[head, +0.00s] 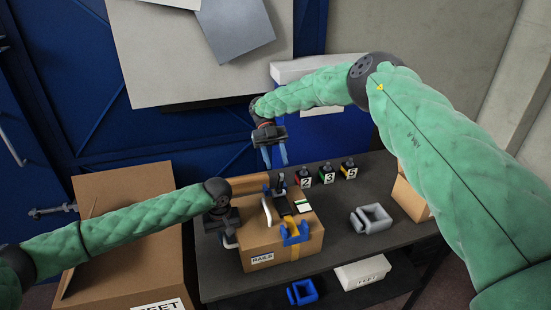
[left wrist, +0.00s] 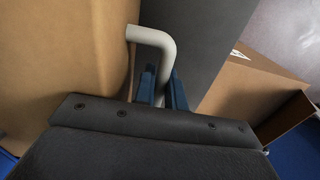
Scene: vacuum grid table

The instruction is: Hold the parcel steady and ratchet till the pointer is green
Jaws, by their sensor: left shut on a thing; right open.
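The parcel (head: 283,254) is a cardboard box labelled RAILS on the dark table. A strap with a ratchet with blue parts (head: 294,234) and a dark lever (head: 282,204) sits on its top. A small white and green plate, perhaps the pointer's gauge (head: 303,206), is beside it; the pointer's reading is too small to tell. My left gripper (left wrist: 163,88) is shut on a cream bent handle (left wrist: 152,38) at the parcel's left side; this handle also shows in the head view (head: 230,241). My right gripper (head: 275,156) is open and empty, fingers down, above and behind the parcel.
A grey block (head: 371,219) lies right of the parcel. A white bin (head: 362,274) and a blue block (head: 302,292) are lower in front. A large carton (head: 130,250) stands left, another box (head: 408,199) right.

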